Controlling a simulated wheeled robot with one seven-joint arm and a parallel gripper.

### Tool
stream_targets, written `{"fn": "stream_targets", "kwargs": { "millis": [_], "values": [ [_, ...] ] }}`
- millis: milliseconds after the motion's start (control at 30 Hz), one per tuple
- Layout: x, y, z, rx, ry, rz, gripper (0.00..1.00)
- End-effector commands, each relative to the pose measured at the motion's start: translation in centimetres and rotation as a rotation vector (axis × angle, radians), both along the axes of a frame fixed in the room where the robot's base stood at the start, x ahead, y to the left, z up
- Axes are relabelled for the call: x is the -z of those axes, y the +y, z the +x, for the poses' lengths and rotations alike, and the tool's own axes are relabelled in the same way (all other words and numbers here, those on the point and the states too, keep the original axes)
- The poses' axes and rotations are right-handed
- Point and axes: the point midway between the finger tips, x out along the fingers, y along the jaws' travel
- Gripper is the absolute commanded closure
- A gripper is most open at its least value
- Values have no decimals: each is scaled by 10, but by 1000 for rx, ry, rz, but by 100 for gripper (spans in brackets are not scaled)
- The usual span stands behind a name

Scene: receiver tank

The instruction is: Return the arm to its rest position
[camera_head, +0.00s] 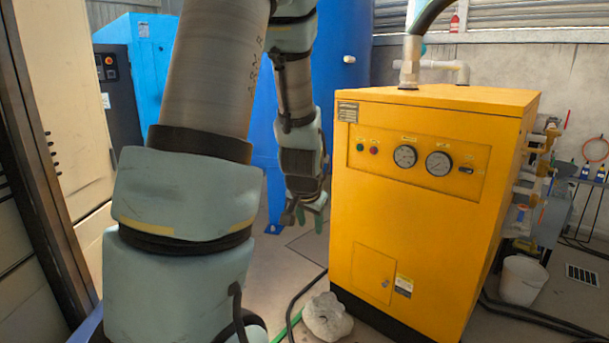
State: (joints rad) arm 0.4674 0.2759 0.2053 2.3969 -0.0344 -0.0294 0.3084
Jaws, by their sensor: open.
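My gripper (304,214) hangs at the end of my arm near the middle of the head view, pointing down. Its fingers are apart, and I see nothing held between them. It is just left of the yellow cabinet's front left edge; I cannot tell the exact gap. My arm (205,90) rises large at the left, bends out of the top of the picture and comes down again to the gripper.
A yellow cabinet (385,235) with two gauges stands right of the gripper. A blue tank (342,50) and a blue machine (145,65) stand behind. A crumpled white lump (327,318), hoses and a white bucket (522,280) are on the floor.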

Motion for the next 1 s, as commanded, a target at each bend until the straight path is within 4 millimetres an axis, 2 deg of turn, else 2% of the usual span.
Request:
{"fn": "stream_targets", "kwargs": {
  "millis": [33, 100, 467, 500, 767, 1000],
  "values": [
    [-3, 16, -17, -65, 53, -22, 55],
    [-6, 32, -40, -143, 124, -44, 55],
    [-18, 83, -141, -451, 382, -80, 55],
    [-31, 82, -140, -446, 382, -80, 55],
    [-78, 81, -138, -440, 380, -78, 55],
    [-139, 80, -138, -439, 379, -78, 55]
  ]
}}
